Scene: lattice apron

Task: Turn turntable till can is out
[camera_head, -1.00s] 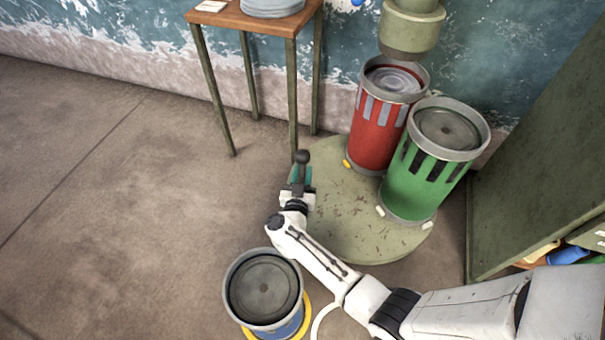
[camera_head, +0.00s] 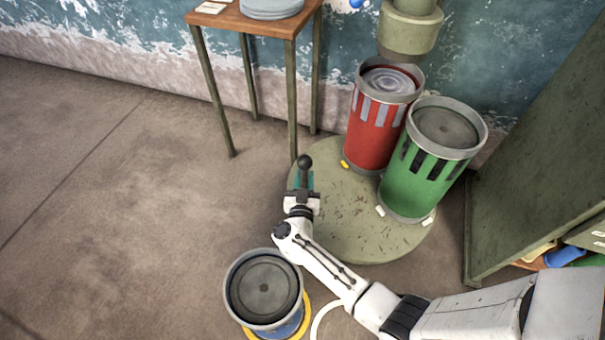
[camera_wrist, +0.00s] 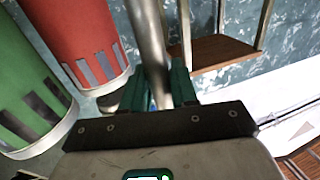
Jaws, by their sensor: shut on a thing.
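The round olive turntable (camera_head: 345,225) lies low on the floor. A red can (camera_head: 372,135) and a green can (camera_head: 420,190) stand upright on its back and right part; both also show at the left of the wrist view, the red can (camera_wrist: 75,40) and the green can (camera_wrist: 25,80). An upright handle with a dark ball knob (camera_head: 304,161) stands at the turntable's left edge. My gripper (camera_head: 300,186) is shut on this handle. In the wrist view the grey handle post (camera_wrist: 149,45) rises between my teal fingers (camera_wrist: 157,88). The handle's foot is hidden.
A blue can (camera_head: 264,290) in a yellow ring stands on the floor front left. A wooden table (camera_head: 290,22) is behind. A green pillar-like fixture (camera_head: 408,30) hangs above the red can. A green cabinet (camera_head: 545,150) flanks the right. The left floor is clear.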

